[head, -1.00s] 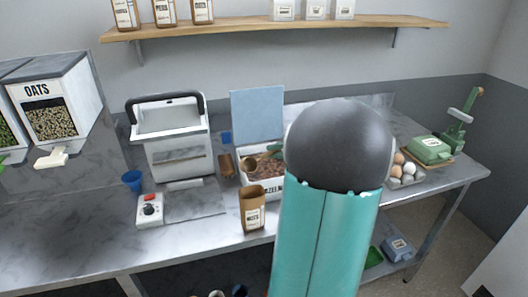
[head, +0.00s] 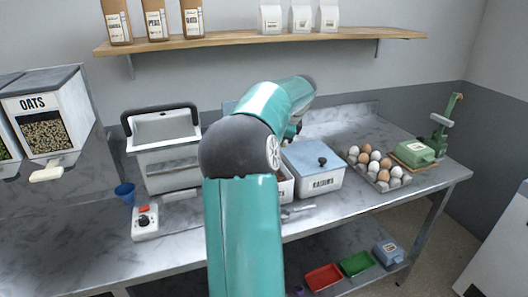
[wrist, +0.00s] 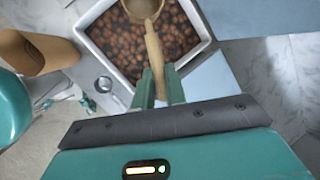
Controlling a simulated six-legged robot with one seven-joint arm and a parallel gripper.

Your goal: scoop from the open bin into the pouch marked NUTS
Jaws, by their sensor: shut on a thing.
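In the wrist view, the open bin (wrist: 89,52) has white walls and holds brown nuts (wrist: 118,38). My gripper (wrist: 158,88) is shut on the wooden handle (wrist: 154,52) of the scoop, whose bowl lies over the nuts at the top edge and is cut off. A tan kraft pouch (wrist: 62,52) stands left of the bin; its label is not visible here. In the head view, only a strip of the open bin (head: 287,189) shows beside my arm. My arm hides the pouch, the scoop and my gripper there.
A lidded white bin (head: 318,178) stands right of the open bin, with a metal utensil (head: 298,211) in front. Left are a sealer-like machine (head: 165,150), a blue cup (head: 125,192) and a control box (head: 145,223).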

